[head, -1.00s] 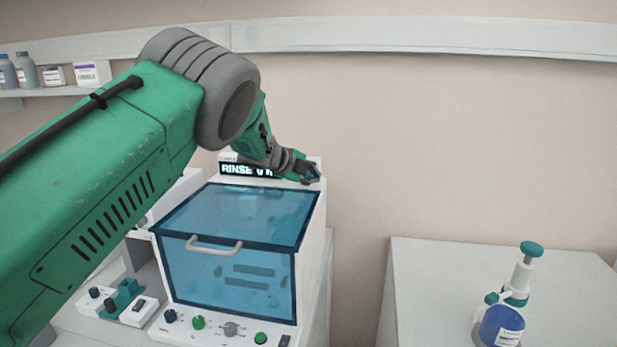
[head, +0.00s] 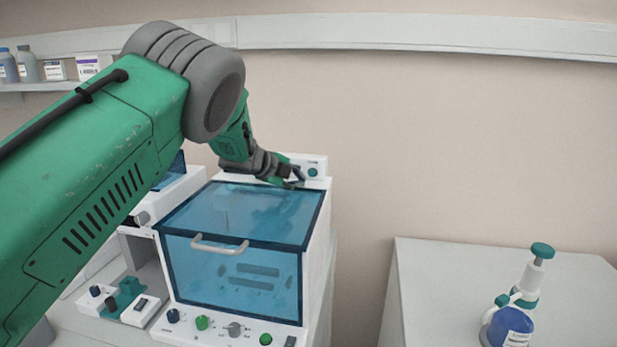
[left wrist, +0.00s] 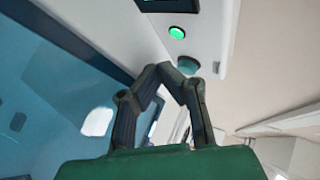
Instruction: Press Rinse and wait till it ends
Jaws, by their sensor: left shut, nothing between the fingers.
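The rinse machine (head: 316,240) is a white box with a shut, see-through blue lid (head: 240,210) and a raised panel at its back. A round teal button (head: 312,172) is on the panel's right end; it also shows in the left wrist view (left wrist: 188,65). Beside it a round green light (left wrist: 177,33) glows. The dark display (left wrist: 168,4) shows only at the top edge of the wrist view; my arm hides it in the head view. My left gripper (head: 299,182) is shut and empty, just below and left of the button, seemingly apart from it. My right gripper is out of view.
Knobs and buttons (head: 234,329) line the machine's lower front. A small control block (head: 131,288) is at its left. A blue bottle with a teal cap (head: 512,325) stands on the right bench (head: 450,280). A gap separates the bench and the machine.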

